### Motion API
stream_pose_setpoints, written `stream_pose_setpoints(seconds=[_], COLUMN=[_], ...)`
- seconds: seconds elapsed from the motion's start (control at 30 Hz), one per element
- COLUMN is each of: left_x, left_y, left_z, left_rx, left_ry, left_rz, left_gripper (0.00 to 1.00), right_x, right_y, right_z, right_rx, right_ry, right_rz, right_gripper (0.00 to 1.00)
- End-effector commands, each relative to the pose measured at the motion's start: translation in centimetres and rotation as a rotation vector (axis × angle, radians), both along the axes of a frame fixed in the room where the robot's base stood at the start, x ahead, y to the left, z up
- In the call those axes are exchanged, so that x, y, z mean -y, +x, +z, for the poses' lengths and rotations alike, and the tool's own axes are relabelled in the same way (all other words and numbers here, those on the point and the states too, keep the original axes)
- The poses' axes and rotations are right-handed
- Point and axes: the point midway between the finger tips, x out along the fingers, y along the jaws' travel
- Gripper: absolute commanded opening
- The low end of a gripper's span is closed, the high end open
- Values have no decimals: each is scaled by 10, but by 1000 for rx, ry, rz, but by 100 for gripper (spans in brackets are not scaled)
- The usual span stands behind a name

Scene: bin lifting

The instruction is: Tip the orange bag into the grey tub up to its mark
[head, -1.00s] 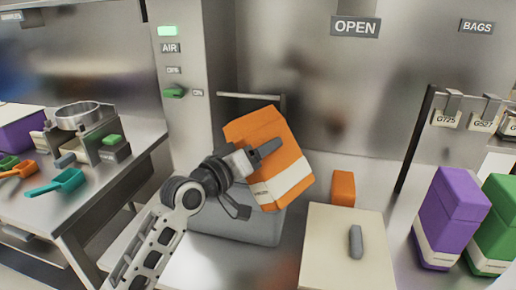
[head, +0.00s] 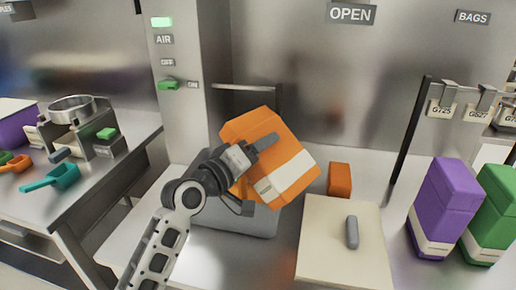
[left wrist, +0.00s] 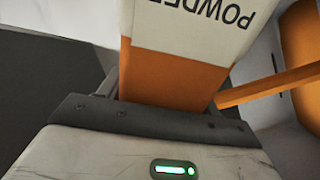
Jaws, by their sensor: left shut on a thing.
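The orange bag (head: 285,150) with a white label band is held tilted in my left gripper (head: 256,168), above the grey tub (head: 236,219). The jaws are shut on the bag. In the left wrist view the bag (left wrist: 170,78) fills the space beyond the gripper, its label reading "POWDE…" upside down. The tub is partly hidden by the bag and my arm. Its mark and its contents cannot be seen. Whether powder is flowing cannot be told. My right gripper is out of view.
A cream board (head: 340,245) with a grey-handled tool (head: 352,232) lies right of the tub, a small orange block (head: 340,178) behind it. Purple (head: 445,205) and green (head: 492,210) bags stand at right. A left bench holds scoops (head: 52,178) and a round sieve (head: 72,107).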

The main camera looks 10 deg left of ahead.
Motion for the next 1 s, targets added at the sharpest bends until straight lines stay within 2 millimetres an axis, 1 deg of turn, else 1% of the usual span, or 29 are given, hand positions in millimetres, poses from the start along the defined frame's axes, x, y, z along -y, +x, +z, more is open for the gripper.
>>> stream_pose_setpoints(seconds=[0.03,0.87,1.0], left_x=[0,4,5], left_y=[0,-3,-3], left_z=[3,-12,-14], left_rx=[3,-87,-102], left_ry=[-18,-168,-191], left_rz=[1,0,0], left_gripper=[32,32,32], right_x=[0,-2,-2], right_y=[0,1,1], right_z=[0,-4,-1], right_rx=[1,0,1], right_ry=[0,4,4], right_rz=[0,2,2], right_gripper=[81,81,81])
